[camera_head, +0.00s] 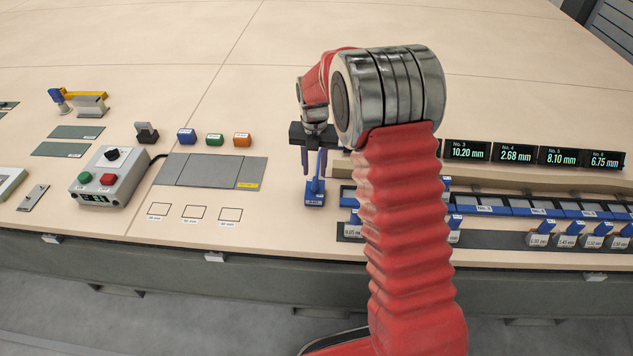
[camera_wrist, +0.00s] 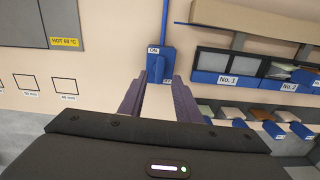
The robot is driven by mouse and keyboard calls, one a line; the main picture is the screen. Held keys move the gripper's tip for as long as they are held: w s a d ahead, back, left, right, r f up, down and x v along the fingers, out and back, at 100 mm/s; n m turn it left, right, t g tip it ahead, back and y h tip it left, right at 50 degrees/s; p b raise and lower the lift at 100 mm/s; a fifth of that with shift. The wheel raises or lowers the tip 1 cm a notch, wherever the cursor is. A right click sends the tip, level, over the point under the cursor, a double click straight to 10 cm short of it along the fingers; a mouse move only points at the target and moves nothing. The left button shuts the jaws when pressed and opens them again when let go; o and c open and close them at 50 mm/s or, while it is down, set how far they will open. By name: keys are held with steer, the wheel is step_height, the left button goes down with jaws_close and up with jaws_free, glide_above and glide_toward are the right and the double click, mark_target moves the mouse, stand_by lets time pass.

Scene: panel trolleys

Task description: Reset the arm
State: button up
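My arm rises through the middle of the head view in a red ribbed sleeve. My gripper (camera_head: 314,170) hangs pointing down over the table. In the wrist view its two dark fingers (camera_wrist: 160,82) stand apart with bare tabletop between them, so it is open and empty. A blue lever device (camera_head: 314,198) stands just below the fingers; in the wrist view its blue block (camera_wrist: 158,65) with a thin rod lies just beyond the fingertips. I cannot tell whether the fingers touch it.
A grey control box (camera_head: 110,178) with red and green buttons is at left. Blue, green and orange blocks (camera_head: 242,139) stand behind a grey plate (camera_head: 205,170), marked HOT in the wrist view. Numbered blue bins (camera_head: 520,208) and displays (camera_head: 515,153) line the right.

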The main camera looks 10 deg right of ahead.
steer(key=shift+r, duration=0.6)
